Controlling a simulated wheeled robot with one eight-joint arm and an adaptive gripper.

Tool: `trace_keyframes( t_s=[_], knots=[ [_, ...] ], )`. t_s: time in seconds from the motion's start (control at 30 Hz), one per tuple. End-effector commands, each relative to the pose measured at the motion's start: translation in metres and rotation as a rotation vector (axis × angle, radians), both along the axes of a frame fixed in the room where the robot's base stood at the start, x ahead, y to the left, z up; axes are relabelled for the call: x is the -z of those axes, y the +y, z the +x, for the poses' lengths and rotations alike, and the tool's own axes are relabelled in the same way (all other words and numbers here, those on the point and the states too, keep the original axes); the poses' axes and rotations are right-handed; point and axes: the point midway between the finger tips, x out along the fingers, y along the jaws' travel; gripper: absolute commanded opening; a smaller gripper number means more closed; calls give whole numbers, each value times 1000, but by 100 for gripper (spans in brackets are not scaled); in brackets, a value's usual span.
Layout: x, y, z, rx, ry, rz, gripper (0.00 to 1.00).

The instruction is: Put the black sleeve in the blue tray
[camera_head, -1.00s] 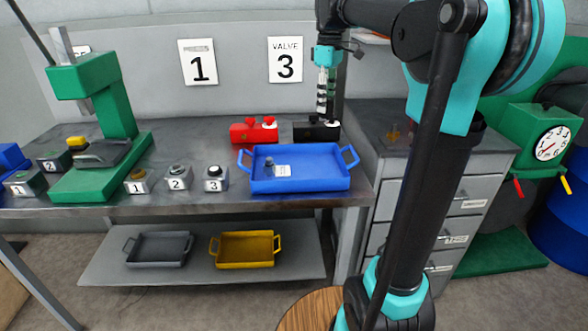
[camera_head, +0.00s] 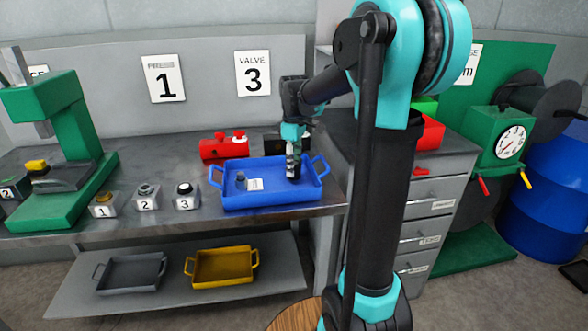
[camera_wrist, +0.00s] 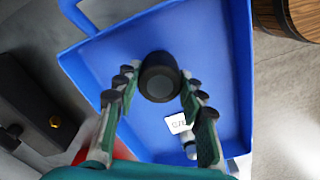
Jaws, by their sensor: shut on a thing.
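The blue tray (camera_head: 240,203) stands on the metal bench and shows from above in the wrist view (camera_wrist: 215,50). My gripper (camera_head: 293,170) points down over the right part of the tray. In the wrist view its fingers (camera_wrist: 158,98) are shut on the black sleeve (camera_wrist: 160,77), a dark round piece with a hollow end. The sleeve also shows dark at the fingertips in the head view (camera_head: 294,172). I cannot tell whether it touches the tray floor. A small grey fitting (camera_head: 241,181) and a white label (camera_head: 255,184) are in the tray's left part.
A red block (camera_head: 222,148) stands behind the tray, with a black block (camera_wrist: 35,100) beside it. Three numbered button boxes (camera_head: 145,197) and a green press (camera_head: 65,150) are to the left. Grey and yellow trays (camera_head: 224,268) are on the lower shelf.

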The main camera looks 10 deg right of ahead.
Motion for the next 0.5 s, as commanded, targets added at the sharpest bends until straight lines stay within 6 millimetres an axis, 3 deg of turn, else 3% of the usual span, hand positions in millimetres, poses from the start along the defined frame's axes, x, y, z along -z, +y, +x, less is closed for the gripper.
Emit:
trace_keyframes(
  t_s=[0.13,0.5],
  knots=[
    [14,0,-1,0,0,0,11],
    [17,0,0,0,0,0,11]
  ],
)
